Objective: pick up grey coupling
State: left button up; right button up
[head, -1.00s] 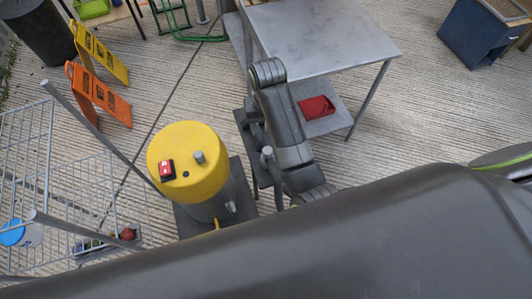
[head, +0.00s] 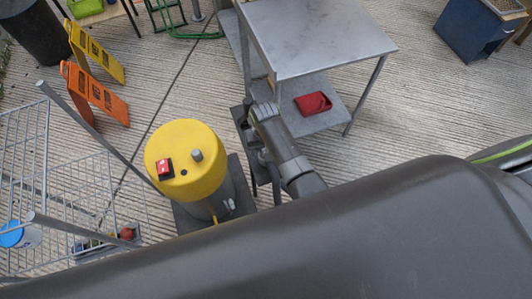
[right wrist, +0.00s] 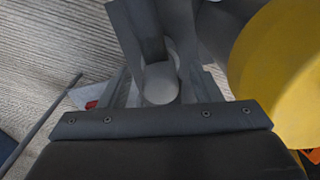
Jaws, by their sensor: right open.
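A grey rounded piece (right wrist: 160,85), apparently the grey coupling, shows in the right wrist view, low between the fingers of my right gripper (right wrist: 152,35). The gripper is open around it, with one finger on each side; I cannot tell whether either finger touches it. In the head view my right arm reaches down beside the yellow drum-shaped machine (head: 188,165), between it and the metal table. The arm and its wrist hide the coupling there, and the fingers are not clear. My left gripper is not in view.
The metal table (head: 318,40) stands close behind my right arm, with a red object (head: 313,103) on its lower shelf. The yellow machine also shows close at right in the right wrist view (right wrist: 285,75). A wire rack (head: 75,190) stands at left.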

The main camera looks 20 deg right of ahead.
jog(key=shift+f, duration=0.65)
jog(key=shift+c, duration=0.4)
jog(key=c, duration=0.9)
jog(key=shift+c, duration=0.2)
jog(key=shift+r, duration=0.15)
